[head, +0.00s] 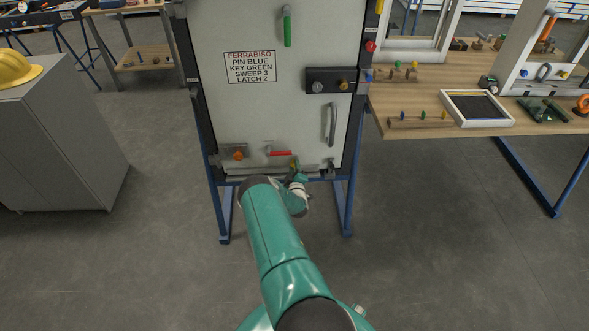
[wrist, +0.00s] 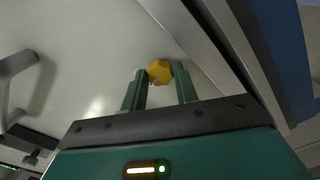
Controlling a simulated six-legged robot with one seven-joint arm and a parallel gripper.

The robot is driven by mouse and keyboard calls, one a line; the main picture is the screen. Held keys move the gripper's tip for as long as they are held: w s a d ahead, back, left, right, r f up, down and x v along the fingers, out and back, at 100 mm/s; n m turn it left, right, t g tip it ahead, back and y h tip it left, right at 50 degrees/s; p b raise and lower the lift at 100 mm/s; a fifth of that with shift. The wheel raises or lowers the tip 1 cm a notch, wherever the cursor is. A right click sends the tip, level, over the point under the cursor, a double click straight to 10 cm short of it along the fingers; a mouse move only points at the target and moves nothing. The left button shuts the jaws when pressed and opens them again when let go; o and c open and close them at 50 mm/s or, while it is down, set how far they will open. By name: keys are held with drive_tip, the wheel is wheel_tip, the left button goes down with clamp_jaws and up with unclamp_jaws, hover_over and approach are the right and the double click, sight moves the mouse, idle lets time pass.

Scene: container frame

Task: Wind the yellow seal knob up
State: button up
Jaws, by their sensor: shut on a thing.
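The yellow seal knob (wrist: 160,71) shows in the wrist view between the tips of my two green fingers. It is faceted and sits against the pale door panel. My gripper (wrist: 160,86) is shut on it, one finger on each side. In the head view my gripper (head: 295,176) is at the bottom edge of the white door (head: 300,110), right of the middle. A small bit of yellow shows just above it there; the rest of the knob is hidden by my gripper.
A red handle (head: 279,152) and an orange knob (head: 238,153) are left of my gripper on the door. A grey bar handle (head: 332,124) and a black plate (head: 330,80) with another yellowish knob are above right. Blue stand legs (head: 224,200) flank my arm.

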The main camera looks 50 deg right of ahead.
drive_tip(key=o, duration=1)
drive_tip(key=shift+c, duration=0.2)
drive_tip(key=shift+a, duration=0.1)
drive_tip(key=v, duration=1.3)
drive_tip(key=shift+s+a, duration=0.2)
drive_tip(key=shift+s, duration=0.1)
drive_tip(key=shift+w+r, duration=0.1)
